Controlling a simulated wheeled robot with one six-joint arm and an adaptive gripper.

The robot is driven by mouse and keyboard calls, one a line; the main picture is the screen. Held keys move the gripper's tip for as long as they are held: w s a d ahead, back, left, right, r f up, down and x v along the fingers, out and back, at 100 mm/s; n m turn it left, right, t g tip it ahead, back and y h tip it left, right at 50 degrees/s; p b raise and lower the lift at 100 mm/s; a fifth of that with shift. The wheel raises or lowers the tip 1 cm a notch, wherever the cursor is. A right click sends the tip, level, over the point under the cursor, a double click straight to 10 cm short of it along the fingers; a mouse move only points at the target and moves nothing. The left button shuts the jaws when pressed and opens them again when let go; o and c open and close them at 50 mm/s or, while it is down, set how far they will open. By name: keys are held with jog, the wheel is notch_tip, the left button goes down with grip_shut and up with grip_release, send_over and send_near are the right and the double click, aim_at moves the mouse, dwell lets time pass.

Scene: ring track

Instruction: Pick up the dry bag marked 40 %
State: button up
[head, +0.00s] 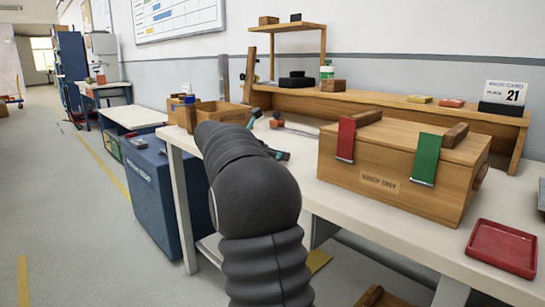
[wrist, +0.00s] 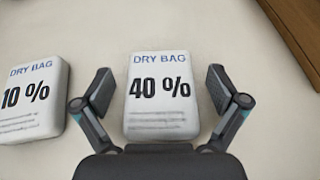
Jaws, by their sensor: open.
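The dry bag marked 40 % (wrist: 160,105) is a white, soft-edged packet with blue "DRY BAG" lettering, lying flat on the pale bench top in the wrist view. My gripper (wrist: 160,88) is open, with one finger on each side of this bag and a visible gap on both sides. The bag's lower edge is hidden behind the gripper body. Another dry bag marked 10 % (wrist: 30,98) lies to the left, outside the left finger.
A wooden box (head: 400,175) with red and green straps stands on the bench; a wooden edge shows in the wrist view (wrist: 300,30). A red tray (head: 502,248) lies at the right. A blue bin (head: 155,200) stands on the floor left of the bench.

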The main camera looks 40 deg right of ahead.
jog(key=c, duration=1.2)
jog(key=shift+r, duration=0.15)
